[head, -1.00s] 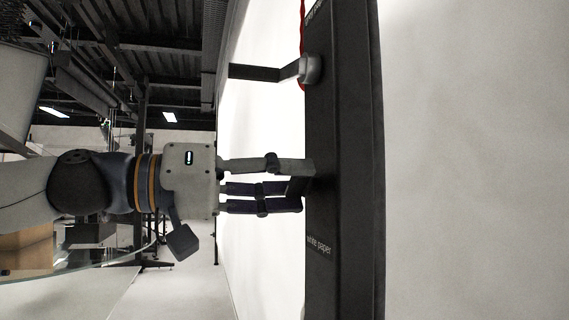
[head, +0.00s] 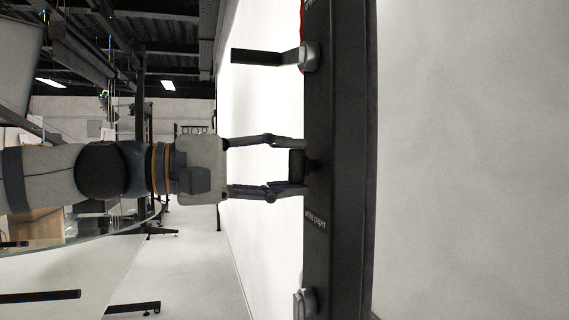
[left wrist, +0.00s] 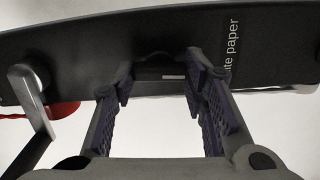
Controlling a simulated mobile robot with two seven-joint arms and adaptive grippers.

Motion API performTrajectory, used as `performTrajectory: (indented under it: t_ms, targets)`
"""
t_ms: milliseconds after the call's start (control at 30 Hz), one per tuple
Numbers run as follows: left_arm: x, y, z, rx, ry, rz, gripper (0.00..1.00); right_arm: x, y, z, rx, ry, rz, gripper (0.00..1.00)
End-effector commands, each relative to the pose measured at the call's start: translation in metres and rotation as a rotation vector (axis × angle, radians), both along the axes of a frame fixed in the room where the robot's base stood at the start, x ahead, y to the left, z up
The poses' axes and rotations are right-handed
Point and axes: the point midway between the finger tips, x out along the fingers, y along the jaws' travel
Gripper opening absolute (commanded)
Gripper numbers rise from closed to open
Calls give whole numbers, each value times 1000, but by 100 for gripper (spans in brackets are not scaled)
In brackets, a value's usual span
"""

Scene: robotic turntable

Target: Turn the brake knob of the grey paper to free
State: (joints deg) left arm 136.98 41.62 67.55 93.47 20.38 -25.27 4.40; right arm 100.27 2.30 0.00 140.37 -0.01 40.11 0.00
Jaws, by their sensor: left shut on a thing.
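A long black bar (head: 335,250) runs from top to bottom of the head view. A dark block-shaped knob (head: 296,166) sticks out of it. My left gripper (head: 303,170) has one finger on each side of this knob and is shut on it. In the left wrist view the knob (left wrist: 160,72) sits between the purple-padded fingers, with a small pale mark on its face. The label beside it reads "white paper" (head: 316,220); in the left wrist view only "te paper" shows. I see no label reading grey paper. My right gripper is not in view.
A grey fitting with a black crank handle (head: 265,57) projects from the bar above my gripper in the head view, with something red beside it. Another grey fitting (head: 304,305) is at the lower end. A bright white sheet (head: 262,110) lies behind the gripper.

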Motion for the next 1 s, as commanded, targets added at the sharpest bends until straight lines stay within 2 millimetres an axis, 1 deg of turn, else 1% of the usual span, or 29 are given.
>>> performTrajectory:
  t_ms: [300,800,833,867,900,1000]
  targets:
    - [0,0,1,-29,87,-1,12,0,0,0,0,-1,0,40]
    - [0,0,0,-34,102,-1,12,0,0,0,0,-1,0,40]
    - [0,0,0,-34,102,-1,44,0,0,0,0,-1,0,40]
    - [0,0,0,-34,101,-1,51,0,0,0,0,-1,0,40]
    - [0,0,0,-34,101,-1,60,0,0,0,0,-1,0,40]
    - [0,0,0,-34,101,-1,60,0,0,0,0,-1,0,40]
